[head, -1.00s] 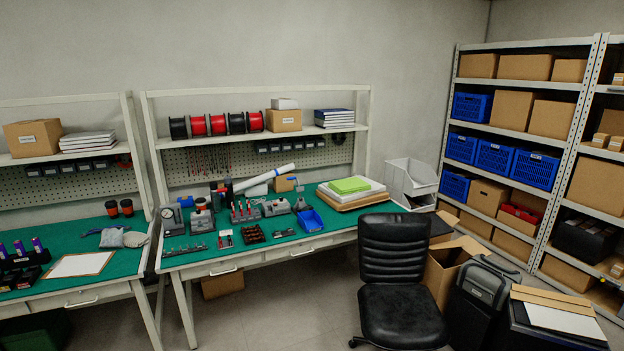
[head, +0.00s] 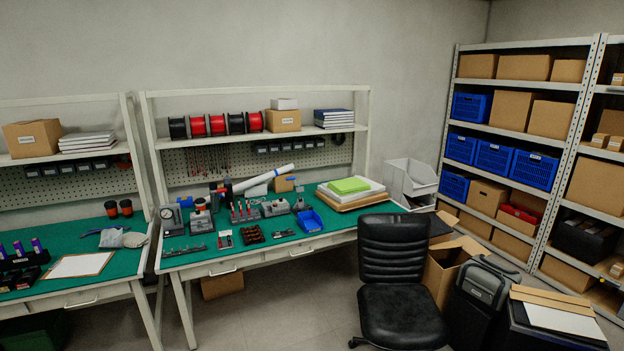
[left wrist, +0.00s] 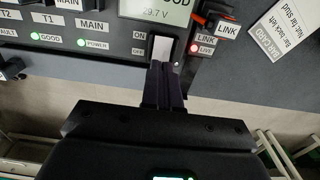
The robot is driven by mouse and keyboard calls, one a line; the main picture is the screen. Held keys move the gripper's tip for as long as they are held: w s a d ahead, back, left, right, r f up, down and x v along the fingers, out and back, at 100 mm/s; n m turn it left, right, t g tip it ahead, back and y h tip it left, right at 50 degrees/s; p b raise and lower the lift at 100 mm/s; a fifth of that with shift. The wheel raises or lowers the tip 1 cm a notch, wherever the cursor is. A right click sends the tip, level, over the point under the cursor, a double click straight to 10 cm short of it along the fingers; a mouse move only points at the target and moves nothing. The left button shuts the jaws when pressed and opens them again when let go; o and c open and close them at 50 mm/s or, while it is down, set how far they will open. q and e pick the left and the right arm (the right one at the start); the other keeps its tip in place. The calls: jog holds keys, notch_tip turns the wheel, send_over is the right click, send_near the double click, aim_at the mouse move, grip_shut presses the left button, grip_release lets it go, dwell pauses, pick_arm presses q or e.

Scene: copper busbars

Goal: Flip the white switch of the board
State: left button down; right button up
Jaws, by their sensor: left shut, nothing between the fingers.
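In the left wrist view, the grey board (left wrist: 105,52) fills the top of the picture. Its white switch (left wrist: 162,46) sits between the ON and OFF labels and the LINK labels, under a display reading 29.7 V. My left gripper (left wrist: 165,66) is shut and empty, with its dark fingertips right at the lower end of the switch. They overlap it in the view, so I cannot tell whether they touch it. The fingers hide the switch's lower part. The head view shows neither gripper, and I cannot make out the board there.
An orange-red part (left wrist: 203,20) sits by the LINK label, right of the switch. Green lights show by GOOD and POWER, a red one by LIVE. A white card (left wrist: 285,35) is at the far right. The head view shows cluttered benches (head: 180,264) and a black chair (head: 395,250).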

pick_arm(q)
jog(key=shift+f+b, duration=0.6)
jog(key=shift+f, duration=0.45)
jog(key=shift+r, duration=0.1)
jog(key=shift+r+p, duration=0.55)
jog(key=shift+p, duration=0.2)
notch_tip(320, 180, up, 6)
jog(key=p, duration=0.7)
jog(key=shift+f, duration=0.1)
